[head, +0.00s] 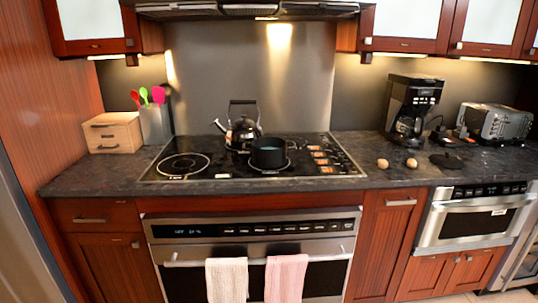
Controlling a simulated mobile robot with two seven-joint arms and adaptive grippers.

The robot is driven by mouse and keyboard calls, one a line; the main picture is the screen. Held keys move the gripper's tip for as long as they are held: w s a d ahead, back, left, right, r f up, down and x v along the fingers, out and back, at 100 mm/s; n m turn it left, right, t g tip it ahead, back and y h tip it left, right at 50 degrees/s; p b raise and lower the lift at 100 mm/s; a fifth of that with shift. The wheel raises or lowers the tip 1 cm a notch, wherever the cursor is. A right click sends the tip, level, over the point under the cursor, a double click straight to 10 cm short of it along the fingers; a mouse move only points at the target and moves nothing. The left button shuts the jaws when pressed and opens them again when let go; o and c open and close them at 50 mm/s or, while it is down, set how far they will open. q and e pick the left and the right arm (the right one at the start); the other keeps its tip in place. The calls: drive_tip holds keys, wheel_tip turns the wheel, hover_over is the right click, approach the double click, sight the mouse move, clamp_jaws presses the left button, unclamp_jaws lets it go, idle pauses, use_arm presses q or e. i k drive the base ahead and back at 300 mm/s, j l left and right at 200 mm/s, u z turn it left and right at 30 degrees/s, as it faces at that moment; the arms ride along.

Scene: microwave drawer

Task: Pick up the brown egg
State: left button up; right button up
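Two small tan, egg-like objects lie on the dark countertop (340,195) right of the stove, in front of the coffee maker. One egg (382,163) is on the left and the other egg (411,162) is a little to its right, with a gap between them. Both look tan to brown, and I cannot tell which is browner at this size. Neither of my grippers is in view.
A coffee maker (409,105) stands behind the eggs. A dark flat disc (447,160) and a toaster (495,122) are to the right. A kettle (239,130) and a black pot (269,153) sit on the cooktop. A shut microwave drawer (475,222) is below the counter.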

sight(382, 164)
drive_tip(key=i+l+u, duration=0.15)
drive_tip(key=l, duration=0.2)
drive_tip(key=i+l+u, duration=0.1)
drive_tip(key=l, duration=0.3)
drive_tip(key=i+l+u, duration=0.15)
drive_tip(key=l, duration=0.25)
drive_tip(key=i+l+u, duration=0.1)
drive_tip(key=l, duration=0.3)
drive_tip(key=i+l+u, duration=0.15)
drive_tip(key=l, duration=0.3)
